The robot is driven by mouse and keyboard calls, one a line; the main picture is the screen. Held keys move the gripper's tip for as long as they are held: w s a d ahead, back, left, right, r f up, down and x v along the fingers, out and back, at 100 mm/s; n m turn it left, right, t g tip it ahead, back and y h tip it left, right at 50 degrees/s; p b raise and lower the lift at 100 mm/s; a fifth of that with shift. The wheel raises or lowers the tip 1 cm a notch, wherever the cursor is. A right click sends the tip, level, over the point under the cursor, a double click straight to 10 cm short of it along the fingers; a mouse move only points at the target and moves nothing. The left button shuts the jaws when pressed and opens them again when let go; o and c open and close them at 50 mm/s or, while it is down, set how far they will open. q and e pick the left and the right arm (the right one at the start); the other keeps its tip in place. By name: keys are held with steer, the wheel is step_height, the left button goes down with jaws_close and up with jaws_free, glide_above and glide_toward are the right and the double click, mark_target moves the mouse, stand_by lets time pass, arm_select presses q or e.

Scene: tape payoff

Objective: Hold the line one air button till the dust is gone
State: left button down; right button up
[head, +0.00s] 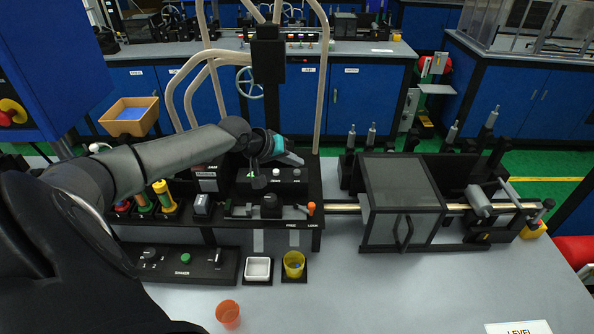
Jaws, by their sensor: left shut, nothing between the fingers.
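My left arm reaches in from the left over the black control station (265,230). My left gripper (257,178) is shut and empty, down at the left end of a small button panel (286,184). A greenish spot shows at the fingertips. I cannot tell whether they touch or press a button there. Two pale buttons (296,173) on the panel are uncovered, to the right of the fingers. The wrist hides part of the panel's back. No dust can be made out at this size. My right gripper is not in view.
A dark-framed clear enclosure (403,182) stands to the right. The front right bench is mostly clear.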

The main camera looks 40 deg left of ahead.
arm_select(q)
steer(key=shift+f, duration=0.2)
steer(key=shift+f, duration=0.25)
steer(key=shift+f, duration=0.55)
stand_by(1.6)
steer(key=shift+r, duration=0.1)
stand_by(1.1)
steer(key=shift+r+p, duration=0.9)
steer(key=shift+p, duration=0.15)
step_height(320, 180, up, 5)
steer(key=p, duration=0.5)
